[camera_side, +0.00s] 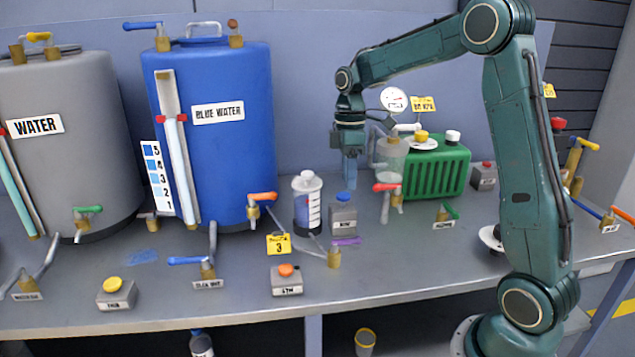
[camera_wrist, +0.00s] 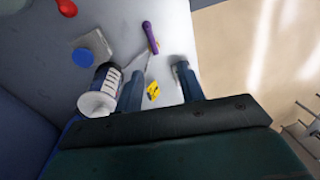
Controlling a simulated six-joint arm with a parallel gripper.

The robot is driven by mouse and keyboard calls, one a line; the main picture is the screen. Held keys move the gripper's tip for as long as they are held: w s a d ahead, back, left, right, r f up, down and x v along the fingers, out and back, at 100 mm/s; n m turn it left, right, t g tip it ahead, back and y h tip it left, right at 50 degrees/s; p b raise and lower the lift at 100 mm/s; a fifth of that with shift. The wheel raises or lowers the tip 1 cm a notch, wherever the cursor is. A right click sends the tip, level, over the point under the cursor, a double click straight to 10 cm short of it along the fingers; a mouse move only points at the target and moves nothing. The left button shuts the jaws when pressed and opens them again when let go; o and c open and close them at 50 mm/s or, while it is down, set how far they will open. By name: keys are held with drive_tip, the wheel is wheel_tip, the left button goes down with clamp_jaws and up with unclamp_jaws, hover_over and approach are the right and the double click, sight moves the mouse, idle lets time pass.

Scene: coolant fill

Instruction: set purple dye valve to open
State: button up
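The purple dye valve has a purple lever handle (camera_side: 345,240) on a small brass body (camera_side: 334,258). It stands on the bench in front of the grey box with a blue button. In the side view the lever lies roughly level, pointing right. In the wrist view the purple lever (camera_wrist: 150,37) lies at the top, beyond the fingers. My gripper (camera_side: 350,172) hangs pointing down, above and behind the valve, apart from it. In the wrist view the two fingers of my gripper (camera_wrist: 160,87) are spread, with nothing held between them.
A clear dye bottle (camera_side: 307,205) stands left of the valve; it shows close beside a finger in the wrist view (camera_wrist: 100,92). A yellow tag (camera_side: 279,243), a blue-button box (camera_side: 343,213) and an orange-button box (camera_side: 287,280) are nearby. A red-handled valve (camera_side: 387,188) stands to the right.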

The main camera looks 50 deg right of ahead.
sight(346, 244)
drive_tip(key=shift+n+g, duration=0.3)
drive_tip(key=shift+n, duration=0.1)
drive_tip(key=d+f, duration=0.1)
drive_tip(key=w+d+f, duration=0.1)
drive_tip(key=shift+w+d+f, duration=0.2)
drive_tip(key=shift+d+f, duration=0.05)
drive_tip(key=shift+f, duration=0.15)
drive_tip(key=f, duration=0.4)
drive_tip(key=s+a+f, duration=0.1)
drive_tip(key=f, duration=0.4)
drive_tip(key=s+a+f, duration=0.1)
drive_tip(key=f, duration=0.3)
drive_tip(key=shift+f, duration=0.25)
drive_tip(key=shift+c, duration=0.5)
clamp_jaws()
